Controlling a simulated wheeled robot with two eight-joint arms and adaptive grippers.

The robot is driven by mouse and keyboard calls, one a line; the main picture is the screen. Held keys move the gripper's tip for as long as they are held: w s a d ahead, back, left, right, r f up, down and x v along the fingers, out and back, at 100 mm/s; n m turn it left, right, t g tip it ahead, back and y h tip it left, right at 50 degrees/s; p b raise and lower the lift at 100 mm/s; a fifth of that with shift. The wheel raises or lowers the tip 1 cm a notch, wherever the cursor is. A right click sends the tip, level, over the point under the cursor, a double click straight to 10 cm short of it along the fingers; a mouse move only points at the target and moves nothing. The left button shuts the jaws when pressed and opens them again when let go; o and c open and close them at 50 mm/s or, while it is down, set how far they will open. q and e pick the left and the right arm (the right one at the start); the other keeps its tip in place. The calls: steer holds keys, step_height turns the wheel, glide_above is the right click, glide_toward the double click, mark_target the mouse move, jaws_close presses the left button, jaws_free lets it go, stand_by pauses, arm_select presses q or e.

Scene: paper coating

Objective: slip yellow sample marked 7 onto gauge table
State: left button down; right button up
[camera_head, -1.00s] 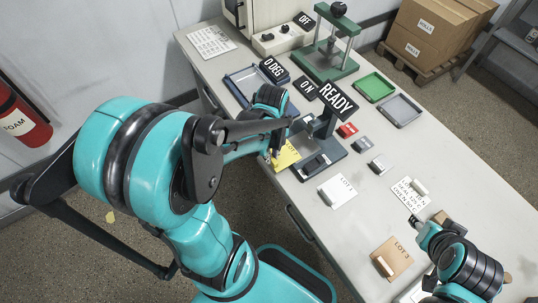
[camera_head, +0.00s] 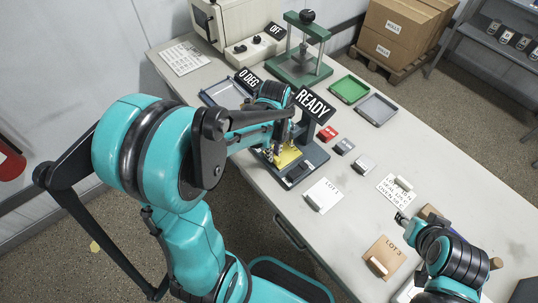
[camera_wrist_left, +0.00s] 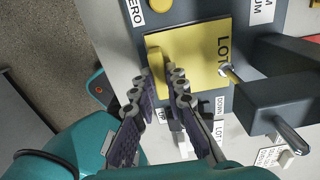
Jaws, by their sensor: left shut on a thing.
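The yellow sample (camera_head: 288,157) is a flat sheet with a yellow bar grip along one edge. In the left wrist view the sheet (camera_wrist_left: 203,50) reads "LOT"; its number is hidden. It lies over the grey plate of the gauge table (camera_head: 310,157), partly beneath the gauge's dark arm (camera_wrist_left: 270,105) and metal pin. I cannot tell whether it rests flat. My left gripper (camera_head: 269,154) is shut on the sample's bar, as the left wrist view (camera_wrist_left: 162,78) shows. My right gripper (camera_head: 402,219) is over the front right of the bench; its jaws are too small to read.
A "READY" sign (camera_head: 312,102) stands above the gauge. Red (camera_head: 328,134) and grey blocks lie right of it. A white "LOT" sample (camera_head: 325,194) and a brown "LOT 3" sample (camera_head: 384,256) lie nearby. Green (camera_head: 349,89) and grey (camera_head: 377,109) trays stand farther back.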

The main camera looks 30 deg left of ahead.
arm_select(q)
steer(key=shift+f, duration=0.3)
steer(key=c, duration=1.5)
jaws_free()
steer(key=shift+o, duration=0.2)
step_height(320, 180, up, 12)
